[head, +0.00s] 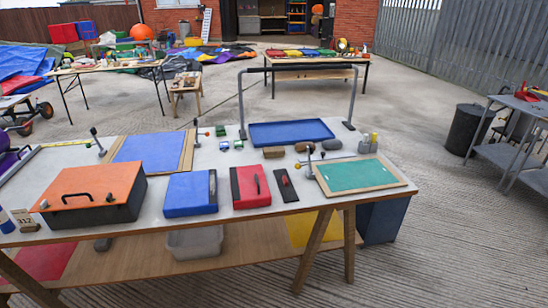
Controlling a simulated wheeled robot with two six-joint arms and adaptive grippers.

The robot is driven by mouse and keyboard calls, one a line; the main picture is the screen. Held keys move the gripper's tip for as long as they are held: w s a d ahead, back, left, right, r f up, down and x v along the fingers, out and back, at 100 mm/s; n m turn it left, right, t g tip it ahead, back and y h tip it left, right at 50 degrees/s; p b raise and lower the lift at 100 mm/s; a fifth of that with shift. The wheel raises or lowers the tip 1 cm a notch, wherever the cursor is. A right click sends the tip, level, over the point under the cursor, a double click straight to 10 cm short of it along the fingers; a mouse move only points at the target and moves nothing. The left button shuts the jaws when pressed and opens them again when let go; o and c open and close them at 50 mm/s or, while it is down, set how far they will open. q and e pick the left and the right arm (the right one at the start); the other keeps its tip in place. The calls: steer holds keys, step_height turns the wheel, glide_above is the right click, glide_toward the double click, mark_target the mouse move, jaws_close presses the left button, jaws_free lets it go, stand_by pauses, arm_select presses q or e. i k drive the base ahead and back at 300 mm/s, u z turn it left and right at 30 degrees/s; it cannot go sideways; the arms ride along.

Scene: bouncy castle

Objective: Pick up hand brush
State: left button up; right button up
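No gripper of mine shows in the head view. A long white-topped workbench (225,222) stands in front of me. Two small brown blocks lie on it just in front of the blue tray: a left one (273,152) and a right one (304,147). Either may be the hand brush, but they are too small to tell. A grey rounded piece (332,144) lies to their right. A narrow dark item with a reddish mark (286,186) lies nearer the front edge, and I cannot tell what it is.
A blue tray (290,133) sits under a grey metal hoop (353,90). An orange-lidded box (92,192), blue case (190,193), red case (249,187) and green framed board (361,174) crowd the bench. Other tables stand behind.

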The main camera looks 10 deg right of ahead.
mark_target(279, 152)
steer(key=u, duration=0.2)
steer(key=k, duration=0.25)
steer(key=z, duration=0.7)
steer(key=i, duration=1.1)
steer(key=u, duration=0.3)
